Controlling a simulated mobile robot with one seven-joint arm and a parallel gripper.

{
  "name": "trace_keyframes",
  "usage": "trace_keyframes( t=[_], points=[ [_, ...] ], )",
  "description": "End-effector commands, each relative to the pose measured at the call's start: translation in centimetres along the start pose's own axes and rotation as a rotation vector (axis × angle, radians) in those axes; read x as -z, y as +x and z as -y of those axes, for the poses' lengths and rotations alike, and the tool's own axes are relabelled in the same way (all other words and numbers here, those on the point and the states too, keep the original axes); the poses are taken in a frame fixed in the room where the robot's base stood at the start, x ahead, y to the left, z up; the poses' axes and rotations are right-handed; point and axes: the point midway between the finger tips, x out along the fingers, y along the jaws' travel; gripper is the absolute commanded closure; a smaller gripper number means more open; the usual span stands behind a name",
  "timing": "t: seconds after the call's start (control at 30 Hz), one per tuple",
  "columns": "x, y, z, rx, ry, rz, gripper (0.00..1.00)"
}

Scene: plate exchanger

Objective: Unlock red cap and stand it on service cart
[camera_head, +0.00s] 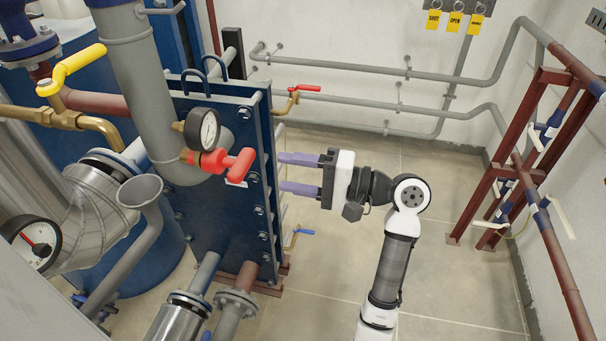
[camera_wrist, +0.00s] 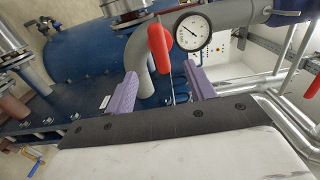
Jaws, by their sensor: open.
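The red cap (camera_head: 229,163) is a bright red T-shaped fitting on a pipe beside a round gauge (camera_head: 202,129), in front of the blue plate exchanger. In the wrist view the red cap (camera_wrist: 159,47) stands upright just left of the gauge (camera_wrist: 193,32). My gripper (camera_head: 282,173) is open, its purple fingers pointing left toward the cap, a short gap away. In the wrist view the fingers (camera_wrist: 158,88) lie on either side of the cap's lower end, which is seen between and beyond them. No service cart can be made out.
The blue plate exchanger (camera_head: 222,210) stands behind the cap. A yellow-handled valve (camera_head: 70,68) is at the left. A small red-handled valve (camera_head: 304,88) sits on the wall pipe. A brown pipe frame (camera_head: 500,180) stands at the right. Floor between is clear.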

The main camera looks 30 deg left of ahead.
Motion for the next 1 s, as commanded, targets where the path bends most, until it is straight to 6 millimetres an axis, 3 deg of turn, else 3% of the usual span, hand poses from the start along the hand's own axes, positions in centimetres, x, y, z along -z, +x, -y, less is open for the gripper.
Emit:
trace_keyframes(
  t=[0.3, 0.5, 0.7, 1.0],
  points=[
    [0.0, 5.0, 0.2, 0.0, -0.001, 0.002, 0.45],
    [0.0, 7.2, 0.2, 0.0, -0.001, 0.002, 0.45],
    [0.0, 8.3, 0.1, 0.0, -0.003, 0.0, 0.45],
    [0.0, 8.4, 0.0, 0.0, -0.002, -0.001, 0.45]
  ],
)
